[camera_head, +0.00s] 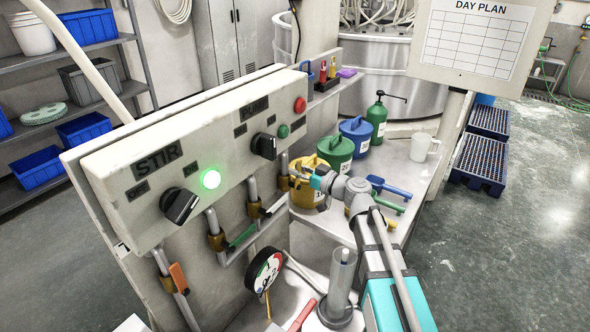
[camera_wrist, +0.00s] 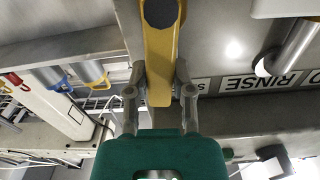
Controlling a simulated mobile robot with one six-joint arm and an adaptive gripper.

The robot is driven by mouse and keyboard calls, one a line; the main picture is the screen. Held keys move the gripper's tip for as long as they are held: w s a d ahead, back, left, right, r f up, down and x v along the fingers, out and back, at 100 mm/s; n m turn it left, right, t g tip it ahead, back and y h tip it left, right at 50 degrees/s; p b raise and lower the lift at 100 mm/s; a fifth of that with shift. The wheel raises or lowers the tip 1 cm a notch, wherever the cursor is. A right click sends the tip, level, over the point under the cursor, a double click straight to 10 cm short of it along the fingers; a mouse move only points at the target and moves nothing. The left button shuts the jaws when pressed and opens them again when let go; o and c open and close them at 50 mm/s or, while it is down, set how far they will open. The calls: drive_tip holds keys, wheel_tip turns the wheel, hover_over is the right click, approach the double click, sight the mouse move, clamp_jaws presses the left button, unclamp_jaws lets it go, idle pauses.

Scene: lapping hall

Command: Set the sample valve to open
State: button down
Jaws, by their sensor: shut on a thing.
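A yellow valve lever (camera_wrist: 159,55) runs from a dark round pivot (camera_wrist: 160,12) at the top of the wrist view down between my fingers. My gripper (camera_wrist: 159,88) is shut on the lever near its free end, one finger on each side. A label (camera_wrist: 200,86) beside it shows only an "S"; the rest is hidden by a finger. In the head view my gripper (camera_head: 306,173) is at the right end of the panel's row of valves, by a brass valve body (camera_head: 284,183). There the lever is hard to tell from the yellow can behind.
Valves with orange (camera_head: 178,277) and green (camera_head: 243,237) levers stand left along the panel (camera_head: 135,200). A gauge (camera_head: 265,270) and a clear cylinder (camera_head: 341,275) stand below my arm. Green (camera_head: 335,152) and blue (camera_head: 356,137) cans are behind. A "RINSE" label (camera_wrist: 258,83) is near.

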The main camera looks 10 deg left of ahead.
drive_tip(key=shift+c, duration=2.4)
unclamp_jaws()
drive_tip(key=v, duration=1.2)
